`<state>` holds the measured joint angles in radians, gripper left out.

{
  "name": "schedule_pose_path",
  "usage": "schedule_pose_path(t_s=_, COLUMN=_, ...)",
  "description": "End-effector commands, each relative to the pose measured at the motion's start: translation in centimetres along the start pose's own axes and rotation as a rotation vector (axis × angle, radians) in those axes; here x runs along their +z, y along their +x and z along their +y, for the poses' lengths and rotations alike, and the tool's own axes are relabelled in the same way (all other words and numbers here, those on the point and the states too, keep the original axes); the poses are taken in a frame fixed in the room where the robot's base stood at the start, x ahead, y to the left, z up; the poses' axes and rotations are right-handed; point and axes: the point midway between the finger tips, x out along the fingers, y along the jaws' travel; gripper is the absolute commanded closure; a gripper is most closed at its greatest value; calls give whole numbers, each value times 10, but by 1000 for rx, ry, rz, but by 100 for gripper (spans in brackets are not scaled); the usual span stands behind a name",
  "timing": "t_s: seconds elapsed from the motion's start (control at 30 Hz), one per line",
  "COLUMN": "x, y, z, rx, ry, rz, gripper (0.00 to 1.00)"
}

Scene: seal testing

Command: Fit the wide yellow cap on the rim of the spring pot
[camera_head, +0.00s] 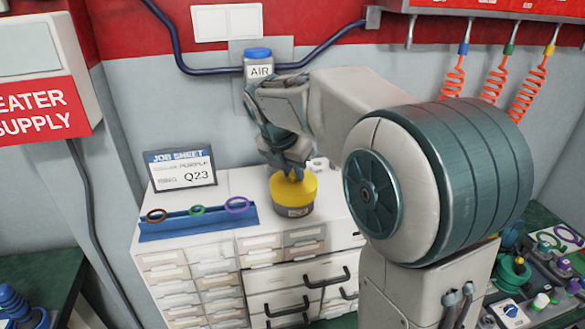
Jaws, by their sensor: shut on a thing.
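The wide yellow cap (306,187) sits at the top of the spring pot (293,208), a dark grey round pot with a small label on its front. The pot stands upright on the white cabinet top. My gripper (292,174) points down over the cap and is shut on its raised middle part. The cap covers the pot's opening; whether it is fully seated on the rim or slightly above it I cannot tell. My gripper's fingertips are small and partly hidden by the hand.
A blue rack (185,228) with brown, green and purple rings lies left of the pot. A job sheet (181,169) stands behind it. A small white item (319,163) is behind the pot. The cabinet's front edge is near. My own arm covers the right side.

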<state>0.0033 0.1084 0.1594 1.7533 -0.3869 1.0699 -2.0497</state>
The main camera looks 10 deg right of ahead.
Motion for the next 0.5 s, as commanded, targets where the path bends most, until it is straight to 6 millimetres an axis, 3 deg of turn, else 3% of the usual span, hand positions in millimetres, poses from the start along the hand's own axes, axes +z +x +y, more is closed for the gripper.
schedule_pose_path(t_s=0.5, x=-5, y=11, z=0, rx=0, ry=0, rz=0, gripper=100)
